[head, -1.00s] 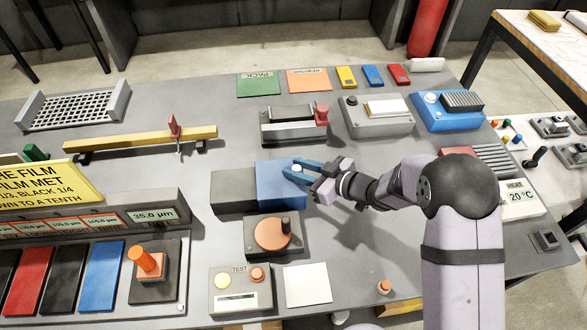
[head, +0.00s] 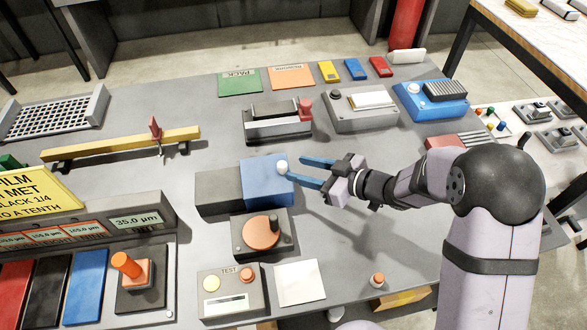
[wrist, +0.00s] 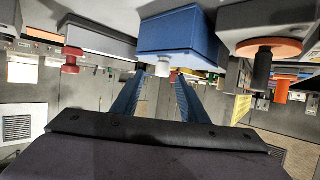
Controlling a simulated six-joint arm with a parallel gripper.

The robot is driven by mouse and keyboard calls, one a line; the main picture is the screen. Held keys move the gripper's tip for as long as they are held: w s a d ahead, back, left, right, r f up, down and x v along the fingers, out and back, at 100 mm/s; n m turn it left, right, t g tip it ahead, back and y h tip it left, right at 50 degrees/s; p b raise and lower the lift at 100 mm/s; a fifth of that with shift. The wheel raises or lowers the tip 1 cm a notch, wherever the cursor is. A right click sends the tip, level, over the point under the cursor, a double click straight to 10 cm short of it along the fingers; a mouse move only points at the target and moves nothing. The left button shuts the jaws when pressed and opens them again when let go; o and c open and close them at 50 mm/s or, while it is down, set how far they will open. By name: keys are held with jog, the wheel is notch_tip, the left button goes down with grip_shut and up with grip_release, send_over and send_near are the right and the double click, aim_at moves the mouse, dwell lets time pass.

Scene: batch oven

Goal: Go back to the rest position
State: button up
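My gripper (head: 299,168) is open and empty, with its two blue fingers spread apart. It is just right of a blue box (head: 258,189) with a small white knob (head: 282,167) in the head view. The wrist view shows the blue box (wrist: 180,37) ahead and its white knob (wrist: 163,69) beyond the open fingertips (wrist: 160,80). The arm reaches in from the right, over the grey bench.
A dark grey block (head: 219,190) adjoins the blue box. An orange dial unit (head: 261,232) and a TEST box (head: 231,298) stand in front. A grey press (head: 277,125) with a red knob stands behind. Bare bench (head: 380,235) lies under the arm.

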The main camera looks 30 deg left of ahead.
jog(key=shift+d+r, duration=0.2)
jog(key=shift+d, duration=0.25)
jog(key=w+d+m+t+h, duration=0.3)
jog(key=w+d+m+t, duration=0.15)
jog(key=w+d, duration=0.5)
jog(key=w+d+m+t+h, duration=0.3)
jog(key=d+m+h, duration=0.25)
jog(key=d, duration=1.05)
jog(key=s+d+m+g+h, duration=0.1)
jog(key=s+d+m+h, duration=0.3)
jog(key=d, duration=0.6)
jog(key=s+d+m+g, duration=0.2)
jog(key=s+g, duration=0.1)
jog(key=s, duration=0.6)
jog(key=s+d+f+m+g, duration=0.1)
jog(key=s+d+m+g, duration=0.1)
jog(key=s, duration=0.8)
jog(key=shift+s+d+g+h, duration=0.3)
jog(key=shift+d+g+h, duration=0.15)
jog(key=shift+d+g, duration=0.35)
jog(key=shift+f, duration=0.1)
jog(key=shift+c, duration=0.6)
